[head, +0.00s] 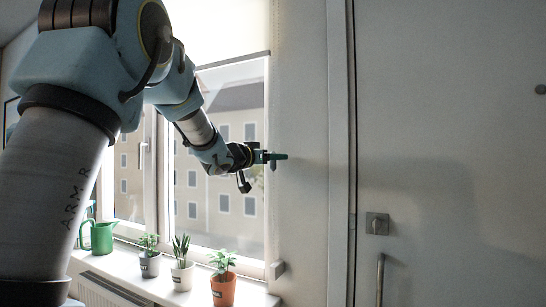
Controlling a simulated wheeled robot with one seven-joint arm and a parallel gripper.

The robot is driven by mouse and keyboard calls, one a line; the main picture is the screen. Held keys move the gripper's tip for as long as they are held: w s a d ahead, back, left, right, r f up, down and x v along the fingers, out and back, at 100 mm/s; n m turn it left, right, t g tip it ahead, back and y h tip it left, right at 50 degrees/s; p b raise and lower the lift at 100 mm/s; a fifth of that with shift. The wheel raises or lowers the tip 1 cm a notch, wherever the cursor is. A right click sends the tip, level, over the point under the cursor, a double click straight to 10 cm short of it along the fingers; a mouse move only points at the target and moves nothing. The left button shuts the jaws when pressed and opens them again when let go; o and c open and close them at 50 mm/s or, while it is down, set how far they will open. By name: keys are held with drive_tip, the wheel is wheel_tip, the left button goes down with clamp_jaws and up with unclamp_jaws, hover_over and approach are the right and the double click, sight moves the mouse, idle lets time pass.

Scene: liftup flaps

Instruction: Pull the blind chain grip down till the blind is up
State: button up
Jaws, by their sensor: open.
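The blind (240,28) is a pale sheet across the top of the window, its lower edge above most of the glass. My gripper (276,158) is at the right side of the window, in front of the wall strip beside the frame. Its green fingers point right and are open, seen small and from the side. A small greenish piece hangs just below the fingers; I cannot tell whether it is the chain grip or part of a finger. The chain itself is too thin to make out.
The white sill (190,294) holds a green watering can (101,237), a grey-potted plant (150,265), a white-potted plant (182,275) and an orange pot (223,289). A door (450,150) with a handle (380,280) fills the right. The wall between is bare.

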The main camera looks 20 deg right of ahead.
drive_tip(key=shift+c, duration=0.3)
clamp_jaws()
idle(1.1)
